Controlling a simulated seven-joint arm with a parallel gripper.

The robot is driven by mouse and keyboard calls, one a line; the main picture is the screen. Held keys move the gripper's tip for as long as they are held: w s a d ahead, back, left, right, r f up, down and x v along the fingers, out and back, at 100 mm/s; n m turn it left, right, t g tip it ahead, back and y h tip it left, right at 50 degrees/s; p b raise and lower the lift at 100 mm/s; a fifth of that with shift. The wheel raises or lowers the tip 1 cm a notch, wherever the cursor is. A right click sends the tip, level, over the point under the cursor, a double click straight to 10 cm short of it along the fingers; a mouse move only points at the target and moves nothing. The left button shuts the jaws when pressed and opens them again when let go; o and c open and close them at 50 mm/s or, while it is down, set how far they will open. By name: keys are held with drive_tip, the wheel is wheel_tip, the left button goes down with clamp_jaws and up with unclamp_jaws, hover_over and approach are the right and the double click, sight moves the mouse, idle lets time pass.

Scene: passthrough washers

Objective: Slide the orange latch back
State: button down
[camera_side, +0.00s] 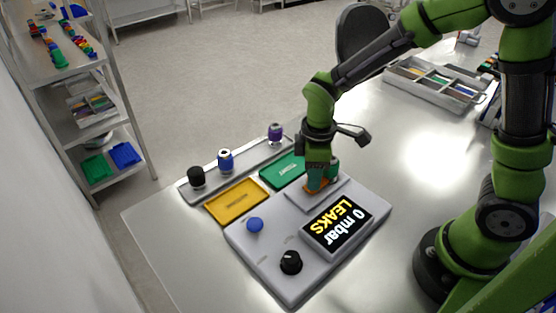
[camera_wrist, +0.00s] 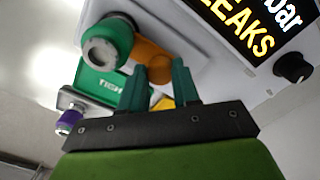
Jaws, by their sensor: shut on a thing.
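The orange latch (camera_side: 311,187) sits on the grey test device (camera_side: 262,262), partly hidden behind my gripper (camera_side: 320,180) in the side view. In the wrist view the orange latch (camera_wrist: 150,52) runs beside a green part with a pale grey end (camera_wrist: 103,48). My gripper's two green fingers (camera_wrist: 160,72) point down at the latch and are shut on its orange end, which shows between them. The green part (camera_side: 334,168) stands right beside the fingers in the side view.
The device has a screen reading "0 mbar LEAKS" (camera_side: 338,226), a black knob (camera_side: 291,262) and a blue button (camera_side: 255,225). Behind are a yellow tray (camera_side: 237,202), a green tray (camera_side: 283,170) and a grey rack (camera_side: 248,161) with black, blue and purple parts. The table's front left is clear.

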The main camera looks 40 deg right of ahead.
sight(303, 195)
drive_tip(key=shift+a, duration=1.55)
drive_tip(key=c, duration=0.8)
unclamp_jaws()
drive_tip(key=shift+d, duration=0.1)
wheel_tip(303, 195, up, 17)
